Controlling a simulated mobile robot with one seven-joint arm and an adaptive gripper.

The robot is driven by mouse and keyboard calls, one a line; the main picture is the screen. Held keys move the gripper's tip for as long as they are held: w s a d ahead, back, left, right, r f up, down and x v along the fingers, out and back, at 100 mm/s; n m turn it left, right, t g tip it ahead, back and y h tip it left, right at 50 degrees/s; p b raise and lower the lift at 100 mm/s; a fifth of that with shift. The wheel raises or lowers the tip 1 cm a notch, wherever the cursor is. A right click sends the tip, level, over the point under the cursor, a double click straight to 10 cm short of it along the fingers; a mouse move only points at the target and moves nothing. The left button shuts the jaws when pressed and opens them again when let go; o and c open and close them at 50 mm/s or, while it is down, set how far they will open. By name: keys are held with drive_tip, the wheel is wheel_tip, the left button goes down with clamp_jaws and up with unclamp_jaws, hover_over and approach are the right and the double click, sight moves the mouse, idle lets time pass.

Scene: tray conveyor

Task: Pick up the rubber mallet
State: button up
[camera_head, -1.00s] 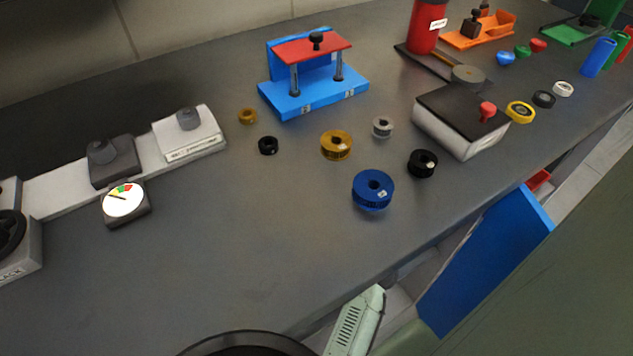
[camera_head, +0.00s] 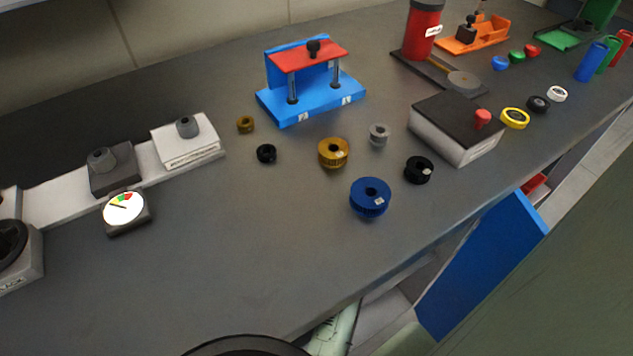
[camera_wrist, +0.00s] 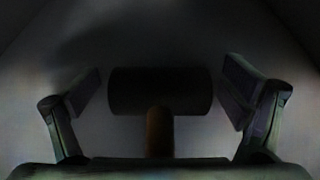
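The rubber mallet (camera_wrist: 160,92) shows in the wrist view, with a dark cylindrical head lying crosswise and a brown handle (camera_wrist: 160,132) running toward the bottom of the picture. My gripper (camera_wrist: 165,98) is open, with one finger to the left of the head and one to the right. A gap shows between the head and each finger. The lower end of the handle is hidden behind my gripper's body. The picture is dark, so the height between fingers and mallet is hard to judge. I do not see the mallet or the gripper in the head view.
The grey worktop (camera_head: 250,260) holds a blue press (camera_head: 310,95), a blue roll (camera_head: 370,198), a black-topped box (camera_head: 455,125) and a dial gauge (camera_head: 126,212). A blue panel (camera_head: 480,265) stands below the front edge. The worktop's front middle is clear.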

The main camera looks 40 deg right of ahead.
drive_tip(key=c, duration=1.4)
drive_tip(key=shift+r, duration=0.1)
